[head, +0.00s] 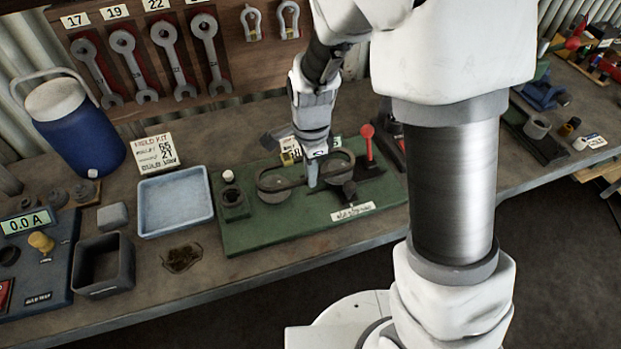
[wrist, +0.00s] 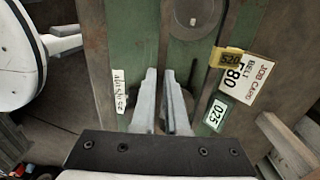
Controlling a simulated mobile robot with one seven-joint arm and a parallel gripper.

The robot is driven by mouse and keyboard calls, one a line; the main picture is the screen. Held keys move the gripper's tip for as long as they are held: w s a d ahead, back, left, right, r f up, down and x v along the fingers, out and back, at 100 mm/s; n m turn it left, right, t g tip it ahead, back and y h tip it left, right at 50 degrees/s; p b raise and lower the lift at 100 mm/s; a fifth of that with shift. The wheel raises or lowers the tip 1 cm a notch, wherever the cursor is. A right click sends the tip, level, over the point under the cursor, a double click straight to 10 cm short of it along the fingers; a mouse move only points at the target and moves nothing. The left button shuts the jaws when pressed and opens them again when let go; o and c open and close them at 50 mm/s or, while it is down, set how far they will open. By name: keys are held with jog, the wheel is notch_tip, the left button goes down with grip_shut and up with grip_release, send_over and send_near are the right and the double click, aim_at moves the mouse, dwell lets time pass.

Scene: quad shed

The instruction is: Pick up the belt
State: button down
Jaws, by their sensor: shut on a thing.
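The belt (head: 297,185) shows as a thin dark band running between two round grey pulleys on a green base plate (head: 240,238). My gripper (head: 312,182) points down between the pulleys and is shut on the belt's near stretch. In the wrist view my gripper's fingers (wrist: 160,75) are close together over the green plate. The held part of the belt is hard to make out there. One pulley (wrist: 195,15) shows beyond the fingertips, and the other is partly hidden behind the right finger.
A red-knobbed lever (head: 367,140) stands right of the pulleys. A job card (wrist: 245,80) lies by the plate. A blue tray (head: 176,200), a dark open box (head: 103,265) and a blue jug (head: 78,130) stand left. Wrenches hang behind.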

jog(key=s+d+r, duration=0.4)
jog(key=d+r, duration=0.4)
jog(key=d, duration=0.3)
jog(key=shift+s+r, duration=0.2)
jog(key=shift+s, duration=0.05)
